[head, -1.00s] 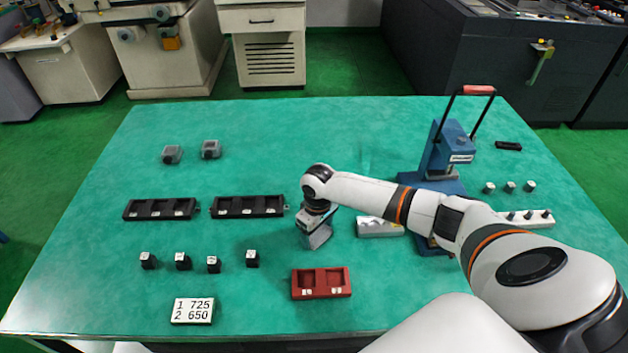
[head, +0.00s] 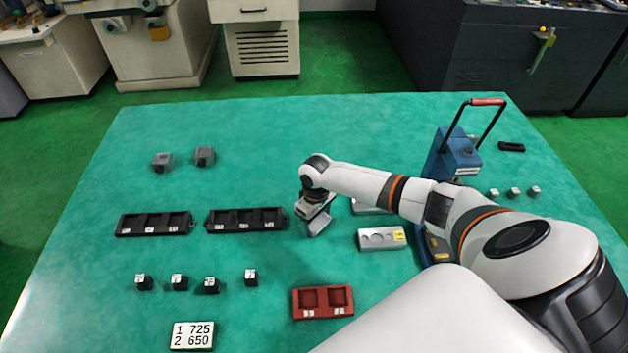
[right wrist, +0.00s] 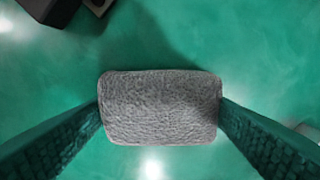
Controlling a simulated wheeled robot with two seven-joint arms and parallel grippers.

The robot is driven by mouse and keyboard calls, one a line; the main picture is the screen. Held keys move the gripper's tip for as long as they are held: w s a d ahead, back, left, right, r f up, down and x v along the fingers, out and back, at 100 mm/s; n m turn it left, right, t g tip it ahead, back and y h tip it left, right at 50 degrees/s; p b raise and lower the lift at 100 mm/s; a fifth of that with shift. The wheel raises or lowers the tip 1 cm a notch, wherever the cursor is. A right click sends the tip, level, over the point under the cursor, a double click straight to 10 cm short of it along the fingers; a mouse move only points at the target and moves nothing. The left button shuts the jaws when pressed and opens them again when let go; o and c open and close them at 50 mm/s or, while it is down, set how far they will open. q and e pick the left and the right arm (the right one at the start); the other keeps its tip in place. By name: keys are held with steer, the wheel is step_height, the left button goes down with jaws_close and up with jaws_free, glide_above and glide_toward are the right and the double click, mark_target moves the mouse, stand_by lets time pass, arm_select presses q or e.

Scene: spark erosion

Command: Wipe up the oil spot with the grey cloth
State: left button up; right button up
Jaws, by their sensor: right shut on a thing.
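My right gripper (head: 313,224) is over the middle of the green table, right of the black trays. It is shut on the grey cloth (right wrist: 160,108), a folded, rough-textured pad held between the two fingers in the right wrist view. A shadow lies beside the cloth on the green top; I cannot tell whether the cloth touches the table. I cannot make out the oil spot in either view; the arm or cloth may cover it. My left gripper is not in view.
Two black trays (head: 153,224) stand left of the gripper. A red tray (head: 323,303) lies in front, a silver block (head: 382,238) to its right. A blue press (head: 455,160) stands at the right. Small black blocks (head: 210,285) and a number card (head: 192,335) are front left. The back middle is clear.

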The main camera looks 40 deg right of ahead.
steer(key=r+p, duration=0.2)
steer(key=r, duration=0.1)
steer(key=r+p, duration=0.1)
steer(key=r, duration=0.1)
steer(key=shift+s+a, duration=0.15)
steer(key=shift+s, duration=0.2)
steer(key=shift+r+p, duration=0.2)
steer(key=shift+p, duration=0.15)
steer(key=shift+w+r+p, duration=0.15)
steer(key=shift+r+p, duration=0.45)
steer(key=shift+p, duration=0.15)
steer(key=shift+r+p, duration=0.65)
steer(key=shift+r, duration=0.1)
steer(key=shift+f, duration=0.1)
